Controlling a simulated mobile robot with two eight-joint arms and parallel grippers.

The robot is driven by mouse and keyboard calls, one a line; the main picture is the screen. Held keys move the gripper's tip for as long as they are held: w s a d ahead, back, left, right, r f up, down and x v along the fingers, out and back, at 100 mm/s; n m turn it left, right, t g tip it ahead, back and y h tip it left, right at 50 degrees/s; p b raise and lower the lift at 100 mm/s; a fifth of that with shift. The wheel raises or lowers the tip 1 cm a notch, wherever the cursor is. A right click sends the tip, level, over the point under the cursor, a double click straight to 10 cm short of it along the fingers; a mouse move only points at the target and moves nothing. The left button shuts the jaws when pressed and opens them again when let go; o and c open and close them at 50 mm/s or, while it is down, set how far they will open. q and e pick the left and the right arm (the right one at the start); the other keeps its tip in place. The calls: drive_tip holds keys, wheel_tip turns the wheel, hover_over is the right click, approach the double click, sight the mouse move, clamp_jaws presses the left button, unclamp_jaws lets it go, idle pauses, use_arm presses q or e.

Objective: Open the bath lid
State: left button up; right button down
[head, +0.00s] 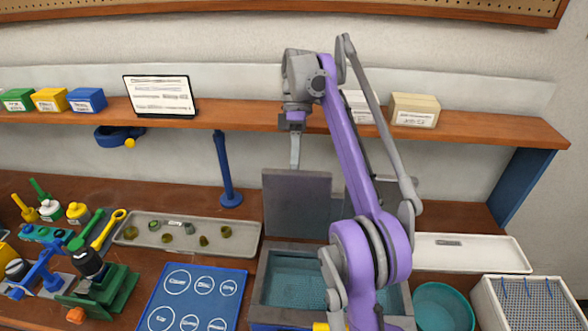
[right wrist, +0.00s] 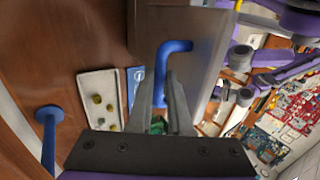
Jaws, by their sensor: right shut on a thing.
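The bath (head: 262,290) is a grey tank at the bench front with a teal interior that shows from above. Its grey lid (head: 297,205) stands raised, about upright, at the back of the tank; it also fills the upper middle of the right wrist view (right wrist: 205,75). A blue bent handle (right wrist: 176,46) is on the lid. My right gripper (head: 295,165) reaches down to the lid's top edge, and in the wrist view its fingers (right wrist: 167,80) are shut on the handle. My right arm hides part of the bath and lid. My left gripper is not visible.
A grey tray (head: 190,243) with small parts and a blue mat (head: 215,275) lie left of the bath. A blue post (head: 225,170) stands behind. A white tray (head: 480,262), teal bowl (head: 443,308) and white basket (head: 488,310) are right. A shelf (head: 240,113) runs above.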

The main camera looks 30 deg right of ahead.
idle(0.4)
drive_tip(key=c, duration=0.8)
unclamp_jaws()
drive_tip(key=shift+d, duration=0.15)
drive_tip(key=shift+c, duration=0.2)
drive_tip(key=shift+s+r, duration=0.1)
